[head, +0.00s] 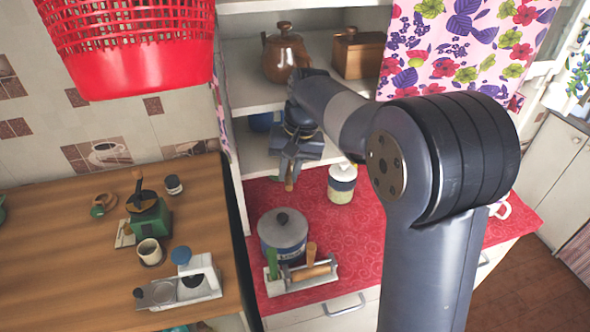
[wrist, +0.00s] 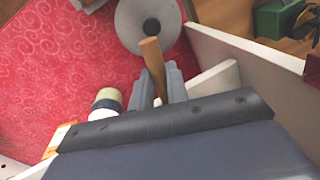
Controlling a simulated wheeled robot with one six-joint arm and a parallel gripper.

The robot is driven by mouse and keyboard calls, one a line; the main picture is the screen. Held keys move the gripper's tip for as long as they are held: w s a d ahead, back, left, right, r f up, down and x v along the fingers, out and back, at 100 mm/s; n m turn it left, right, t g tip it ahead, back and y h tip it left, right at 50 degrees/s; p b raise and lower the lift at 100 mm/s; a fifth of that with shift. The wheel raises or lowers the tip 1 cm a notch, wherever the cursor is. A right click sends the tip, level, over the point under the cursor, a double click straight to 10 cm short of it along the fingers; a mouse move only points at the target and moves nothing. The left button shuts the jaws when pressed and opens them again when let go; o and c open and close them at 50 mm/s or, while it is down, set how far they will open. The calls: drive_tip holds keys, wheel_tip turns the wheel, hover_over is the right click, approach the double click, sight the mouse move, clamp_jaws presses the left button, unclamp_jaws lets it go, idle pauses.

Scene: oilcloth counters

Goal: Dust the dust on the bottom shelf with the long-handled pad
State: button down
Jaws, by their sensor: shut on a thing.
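My gripper (head: 288,168) is shut on a wooden handle (head: 290,183), in front of the lower white shelf (head: 250,160) in the head view. The wrist view shows the same handle (wrist: 152,58) between my gripper's two grey fingers (wrist: 160,88), its free end pointing away from the wrist. The pad at the handle's other end is hidden. My arm covers much of the shelf. I cannot make out any dust on it.
A blue item (head: 261,121) is on the lower shelf. A teapot (head: 285,55) and wooden box (head: 357,54) stand on the shelf above. Below, a lidded pot (head: 283,235), a canister (head: 341,185) and a tool holder (head: 318,284) stand on the red cloth (head: 365,222). A patterned curtain (head: 465,45) hangs right.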

drive_tip(key=shift+w+d, duration=0.15)
drive_tip(key=shift+d, duration=0.05)
drive_tip(key=shift+w+d+f, duration=0.1)
drive_tip(key=shift+w+d, duration=0.15)
drive_tip(key=shift+d, duration=0.6)
drive_tip(key=shift+w+d+r, duration=0.1)
drive_tip(key=shift+w+d, duration=0.1)
drive_tip(key=shift+d, duration=0.65)
drive_tip(key=shift+w+d+f, duration=0.1)
drive_tip(key=shift+w+d, duration=0.15)
drive_tip(key=shift+d, duration=0.6)
drive_tip(key=s+d+r+b, duration=0.1)
drive_tip(key=s+d+b, duration=0.2)
drive_tip(key=s, duration=1)
drive_tip(key=shift+d+r+b, duration=0.2)
drive_tip(key=shift+d+b, duration=0.15)
drive_tip(key=shift+b, duration=0.1)
drive_tip(key=shift+s, duration=0.1)
